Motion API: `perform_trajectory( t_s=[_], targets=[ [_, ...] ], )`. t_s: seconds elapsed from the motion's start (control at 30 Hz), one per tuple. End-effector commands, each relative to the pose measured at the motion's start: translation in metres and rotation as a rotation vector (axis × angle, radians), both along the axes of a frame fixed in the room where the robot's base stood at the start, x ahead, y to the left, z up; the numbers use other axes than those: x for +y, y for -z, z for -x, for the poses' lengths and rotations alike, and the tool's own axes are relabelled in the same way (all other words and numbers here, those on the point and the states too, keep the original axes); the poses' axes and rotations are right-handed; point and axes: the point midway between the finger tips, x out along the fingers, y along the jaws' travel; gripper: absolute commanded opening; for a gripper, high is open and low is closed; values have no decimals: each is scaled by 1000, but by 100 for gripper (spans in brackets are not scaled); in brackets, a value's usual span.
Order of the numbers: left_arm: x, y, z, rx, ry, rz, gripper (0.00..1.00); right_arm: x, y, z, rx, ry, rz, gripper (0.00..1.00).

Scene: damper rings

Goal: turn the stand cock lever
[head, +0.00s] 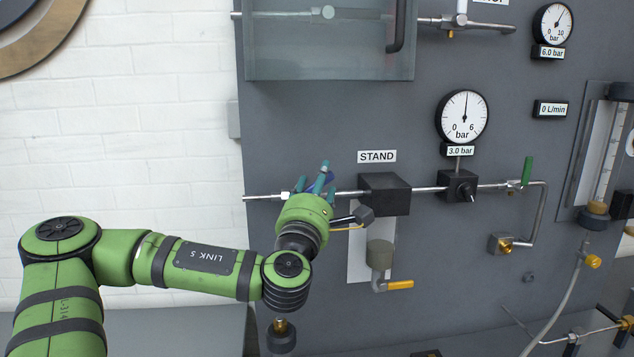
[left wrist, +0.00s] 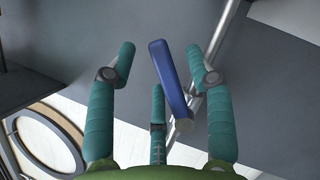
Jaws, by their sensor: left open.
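The stand cock lever is a blue bar (left wrist: 170,80) on a metal pipe (left wrist: 222,35) in the left wrist view. My left gripper (left wrist: 163,70) is open, with its teal fingers on either side of the lever and apart from it. The lever is nearer the right finger in that view. In the head view my left gripper (head: 314,181) is at the pipe, just below and left of the STAND label (head: 377,156). Its fingers hide most of the lever there. My right gripper is in neither view.
On the grey panel (head: 300,130), a black block (head: 384,194) sits on the pipe right of my gripper. A yellow-handled valve (head: 399,285) hangs below it. A gauge (head: 462,117) and a green lever (head: 527,171) are further right. A clear-fronted box (head: 330,50) is above.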

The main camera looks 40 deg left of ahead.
Motion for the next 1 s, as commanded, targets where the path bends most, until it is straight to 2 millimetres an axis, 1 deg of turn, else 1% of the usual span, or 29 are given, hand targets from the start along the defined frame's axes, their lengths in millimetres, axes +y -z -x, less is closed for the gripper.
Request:
perform_trajectory(
  t_s=[0.13, 0.5, 0.9, 0.93, 1.0],
  targets=[
    [-3, 1, 4, -2, 1, 1, 53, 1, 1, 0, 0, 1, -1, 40],
    [-4, 2, 7, -2, 0, 1, 53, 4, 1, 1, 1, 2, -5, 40],
    [-24, 13, 38, -3, 3, 2, 53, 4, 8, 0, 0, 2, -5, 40],
    [-24, 10, 38, 1, 0, -1, 53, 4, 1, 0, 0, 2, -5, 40],
    [-25, 10, 39, 7, -4, -3, 53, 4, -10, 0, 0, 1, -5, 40]
  ],
)
